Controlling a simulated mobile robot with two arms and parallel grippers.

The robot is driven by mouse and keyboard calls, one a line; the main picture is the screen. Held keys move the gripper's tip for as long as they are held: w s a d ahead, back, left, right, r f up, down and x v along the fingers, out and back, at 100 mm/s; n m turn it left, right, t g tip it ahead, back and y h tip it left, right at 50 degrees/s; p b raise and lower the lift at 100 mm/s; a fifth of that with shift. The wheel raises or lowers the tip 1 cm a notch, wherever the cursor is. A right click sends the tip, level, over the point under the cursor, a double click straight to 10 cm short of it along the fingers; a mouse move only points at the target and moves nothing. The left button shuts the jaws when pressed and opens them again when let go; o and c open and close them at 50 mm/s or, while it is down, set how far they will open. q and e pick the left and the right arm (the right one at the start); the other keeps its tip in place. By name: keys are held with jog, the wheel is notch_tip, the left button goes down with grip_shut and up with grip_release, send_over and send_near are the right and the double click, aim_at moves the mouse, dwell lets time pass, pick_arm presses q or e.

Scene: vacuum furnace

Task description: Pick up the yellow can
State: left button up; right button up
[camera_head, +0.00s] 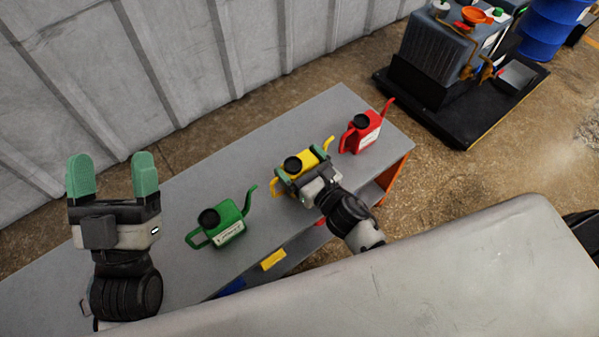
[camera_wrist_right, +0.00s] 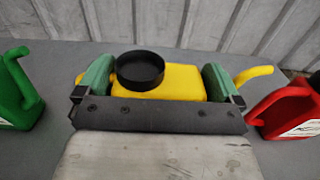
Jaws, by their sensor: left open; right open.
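The yellow can (camera_head: 309,160) stands on the grey table between a green can and a red can. It has a black cap and a thin yellow spout. My right gripper (camera_head: 302,168) is at the yellow can, partly covering it in the head view. In the right wrist view the yellow can (camera_wrist_right: 182,82) lies between the two green fingers of my right gripper (camera_wrist_right: 160,82), which are open on either side of its body. Whether the fingers touch it is not clear. My left gripper (camera_head: 114,178) is open and empty, raised at the left.
The green can (camera_head: 226,222) stands left of the yellow one, and the red can (camera_head: 362,132) stands right of it. They rest on the grey table (camera_head: 310,103). A corrugated wall (camera_head: 120,70) is behind.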

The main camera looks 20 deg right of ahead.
jog(key=shift+c, duration=0.4)
jog(key=shift+r, duration=0.1)
jog(key=c, duration=0.8)
jog(key=shift+r, duration=0.15)
